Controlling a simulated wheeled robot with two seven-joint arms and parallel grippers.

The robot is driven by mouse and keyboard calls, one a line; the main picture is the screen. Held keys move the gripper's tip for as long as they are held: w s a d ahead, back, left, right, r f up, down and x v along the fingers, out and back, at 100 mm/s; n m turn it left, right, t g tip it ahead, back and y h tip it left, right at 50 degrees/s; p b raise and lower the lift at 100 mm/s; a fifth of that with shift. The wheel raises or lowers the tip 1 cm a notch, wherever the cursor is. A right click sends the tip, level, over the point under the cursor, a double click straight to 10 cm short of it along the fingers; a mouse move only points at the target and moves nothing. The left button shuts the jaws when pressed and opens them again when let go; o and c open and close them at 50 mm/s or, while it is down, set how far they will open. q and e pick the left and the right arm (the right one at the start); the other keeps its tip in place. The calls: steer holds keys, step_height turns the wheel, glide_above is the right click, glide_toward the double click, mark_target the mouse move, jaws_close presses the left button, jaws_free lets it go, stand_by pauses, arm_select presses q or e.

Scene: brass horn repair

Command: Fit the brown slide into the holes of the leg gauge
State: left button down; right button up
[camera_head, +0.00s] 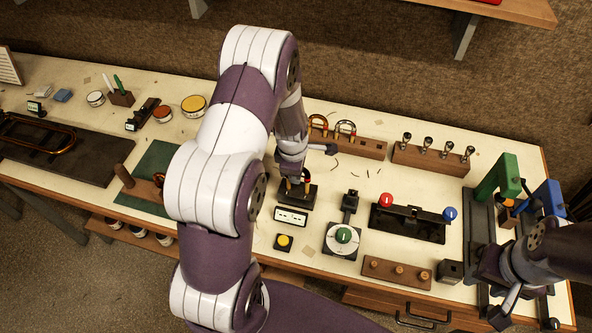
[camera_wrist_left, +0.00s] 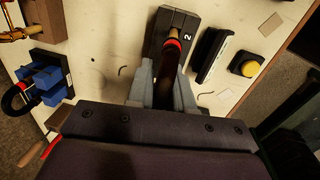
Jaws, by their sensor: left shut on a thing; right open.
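My left gripper (camera_head: 294,172) is shut on the brown slide, just above the leg gauge (camera_head: 298,197). In the left wrist view, the left gripper (camera_wrist_left: 165,95) has the dark slide (camera_wrist_left: 173,58) between its fingers. The slide shows a red band and a tan tip over the black gauge block (camera_wrist_left: 160,42), which is marked 2. Whether the tips are inside the holes cannot be told; the slide and fingers cover part of the block. My right gripper (camera_head: 526,319) is open and empty at the lower right.
A display box (camera_head: 290,216) and a yellow button (camera_head: 284,241) stand in front of the gauge. A dial (camera_head: 343,238) and a black fixture (camera_head: 407,222) stand to the right.

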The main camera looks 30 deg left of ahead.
arm_select(q)
steer(key=shift+f+b, duration=1.2)
steer(key=shift+f, duration=0.6)
steer(key=c, duration=0.9)
jaws_free()
steer(key=shift+c, duration=0.2)
step_height(320, 180, up, 13)
steer(key=s+b, duration=0.1)
steer(key=b, duration=0.1)
steer(key=shift+s+f, duration=0.2)
steer(key=shift+s, duration=0.2)
steer(key=s+d+m, duration=0.8)
steer(key=s+m, duration=0.4)
steer(key=m, duration=0.9)
steer(key=shift+d+r+b, duration=0.3)
steer(key=shift+d+b, duration=0.05)
steer(key=shift+b, duration=0.1)
